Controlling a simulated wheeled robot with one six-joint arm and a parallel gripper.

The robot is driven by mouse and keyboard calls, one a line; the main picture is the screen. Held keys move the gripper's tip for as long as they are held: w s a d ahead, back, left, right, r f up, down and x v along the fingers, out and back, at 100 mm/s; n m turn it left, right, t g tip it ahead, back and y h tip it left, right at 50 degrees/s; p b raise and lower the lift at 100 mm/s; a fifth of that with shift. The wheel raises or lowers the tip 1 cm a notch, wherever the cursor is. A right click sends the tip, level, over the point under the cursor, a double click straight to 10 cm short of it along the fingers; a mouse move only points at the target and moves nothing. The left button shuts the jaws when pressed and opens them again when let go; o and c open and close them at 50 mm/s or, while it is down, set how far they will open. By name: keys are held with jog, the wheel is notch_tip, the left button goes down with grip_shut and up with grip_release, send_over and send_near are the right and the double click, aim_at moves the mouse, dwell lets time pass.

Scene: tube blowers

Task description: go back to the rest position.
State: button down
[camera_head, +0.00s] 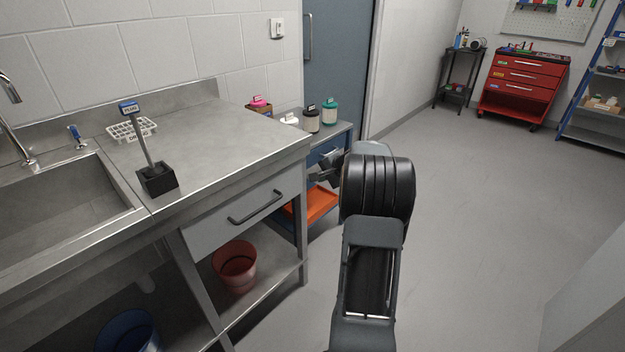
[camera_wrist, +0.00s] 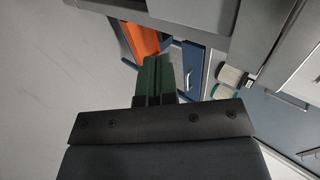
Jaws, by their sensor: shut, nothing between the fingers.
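My gripper (camera_wrist: 159,66) shows in the wrist view with its two dark green fingers together and nothing between them. In the head view my gripper (camera_head: 322,172) is partly hidden behind my black arm. It is just right of the steel counter's end, near the blue cabinet. No object touches the fingers.
A steel counter (camera_head: 215,135) with a sink (camera_head: 65,205) stands at left. A black holder (camera_head: 157,180) with a labelled tool and a white rack (camera_head: 132,129) are on it. A blue cabinet (camera_head: 345,128) carries several containers; an orange tray (camera_head: 316,204) sits low. Floor at right is clear.

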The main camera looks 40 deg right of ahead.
jog(key=s+a+r+n+g+p, duration=0.2)
jog(key=s+a+n+g+p, duration=0.25)
jog(key=s+a, duration=0.6)
jog(key=s+a+r+n+p, duration=0.3)
jog(key=s+a+r+p, duration=0.1)
jog(key=a+r, duration=0.3)
jog(key=s+a+r+n+h+p, duration=0.1)
jog(key=s+a+r+n+p, duration=0.3)
jog(key=a+r+p, duration=0.3)
jog(key=s+a+r+n+g+p, duration=0.1)
jog(key=s+a+r+n+p, duration=0.3)
jog(key=a+r+p, duration=0.2)
jog(key=shift+s+a+r+h, duration=0.35)
jog(key=shift+a+r, duration=0.35)
jog(key=shift+r, duration=0.25)
